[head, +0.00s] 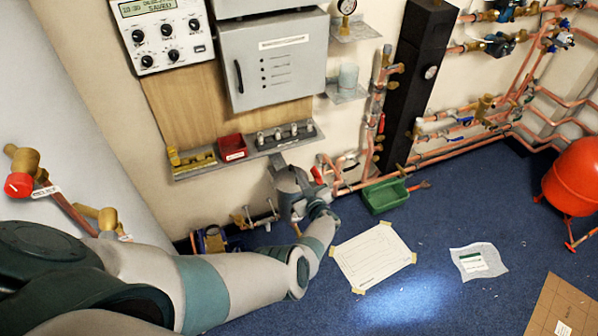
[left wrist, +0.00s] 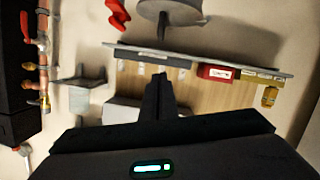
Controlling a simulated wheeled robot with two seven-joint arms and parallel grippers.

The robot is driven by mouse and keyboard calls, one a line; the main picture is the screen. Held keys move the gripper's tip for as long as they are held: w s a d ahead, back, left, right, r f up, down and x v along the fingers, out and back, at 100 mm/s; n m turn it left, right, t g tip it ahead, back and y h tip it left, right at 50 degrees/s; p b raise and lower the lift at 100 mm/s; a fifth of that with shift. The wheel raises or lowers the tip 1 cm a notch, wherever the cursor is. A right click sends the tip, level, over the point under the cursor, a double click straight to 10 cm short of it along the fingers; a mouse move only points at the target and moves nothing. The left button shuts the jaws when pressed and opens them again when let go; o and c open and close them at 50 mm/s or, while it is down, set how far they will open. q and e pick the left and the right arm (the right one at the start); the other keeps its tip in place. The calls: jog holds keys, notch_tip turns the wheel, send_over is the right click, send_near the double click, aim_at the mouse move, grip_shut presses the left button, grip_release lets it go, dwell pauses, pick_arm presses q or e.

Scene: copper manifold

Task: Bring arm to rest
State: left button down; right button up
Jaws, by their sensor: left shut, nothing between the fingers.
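My left arm reaches in from the lower left of the head view and bends up at the wrist. My left gripper (head: 277,161) is below the shelf on the wall, pointing up toward it. In the left wrist view its dark fingers (left wrist: 160,84) are together, with nothing between them. The shelf (left wrist: 210,60) lies beyond the fingertips there, and a gap between them cannot be judged. My right gripper is in neither view.
The wall shelf (head: 196,171) carries a red box (head: 232,148) and several small fittings. A grey cabinet (head: 273,60) hangs above. Copper pipes (head: 376,110) and a black column (head: 409,90) stand right. A green tray (head: 384,196) and paper sheet (head: 373,257) lie on the blue floor.

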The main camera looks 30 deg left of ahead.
pick_arm(q)
jog(key=shift+s+d, duration=0.15)
dwell(0.5)
jog(key=s+d+f+m+g+h+b, duration=0.1)
jog(key=s+d+f+m+h+b, duration=0.2)
jog(key=s+f, duration=0.7)
jog(key=s+d+f+m+h+b, duration=0.2)
jog(key=s+d+f+m+h, duration=0.15)
jog(key=s+f, duration=0.65)
jog(key=s+d+f+m+g+h+b, duration=0.1)
jog(key=s+d+f+m+h+b, duration=0.2)
jog(key=s+f, duration=0.7)
jog(key=s+f+m+g+b, duration=0.1)
jog(key=s+f, duration=0.5)
jog(key=s, duration=0.6)
jog(key=s+f+m+g+h+b, duration=0.1)
jog(key=s+f+g, duration=0.3)
jog(key=s, duration=0.8)
jog(key=s+a+f+m+g+b, duration=0.1)
jog(key=s+f+m+g+b, duration=0.1)
jog(key=s+f, duration=0.6)
jog(key=s+m, duration=0.1)
jog(key=s, duration=0.3)
jog(key=shift+s+f+g+b, duration=0.2)
jog(key=shift+g+b, duration=0.1)
jog(key=shift+g, duration=0.1)
jog(key=shift+m, duration=0.25)
